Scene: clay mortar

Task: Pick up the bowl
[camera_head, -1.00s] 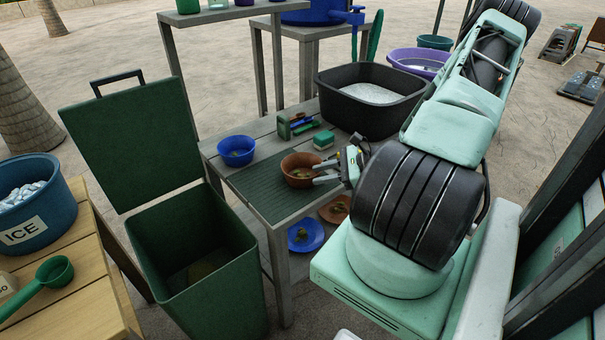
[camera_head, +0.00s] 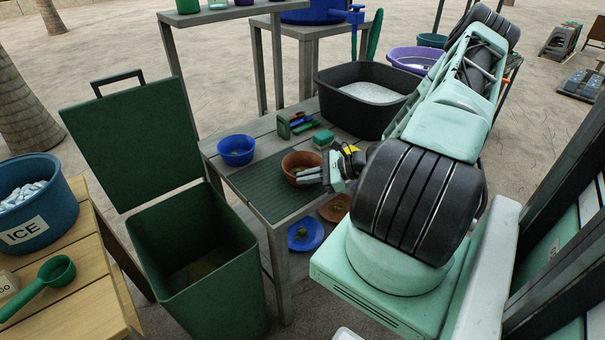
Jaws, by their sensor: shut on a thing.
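A brown clay bowl (camera_head: 299,161) with some green and yellow scraps inside stands on the dark green ribbed mat (camera_head: 262,190) on the grey table. My gripper (camera_head: 312,177) is at the bowl's right side, with its fingers shut on the rim at the near right. The bowl looks upright and at mat level; I cannot tell whether it is lifted. A blue bowl (camera_head: 237,151), also with scraps inside, stands to the left on the table.
A green bin (camera_head: 192,262) with its lid open stands front left. A black tub (camera_head: 370,100) of suds, a green sponge (camera_head: 323,138) and a small caddy (camera_head: 296,124) are behind the brown bowl. Blue (camera_head: 305,234) and brown (camera_head: 335,208) plates lie on a lower level.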

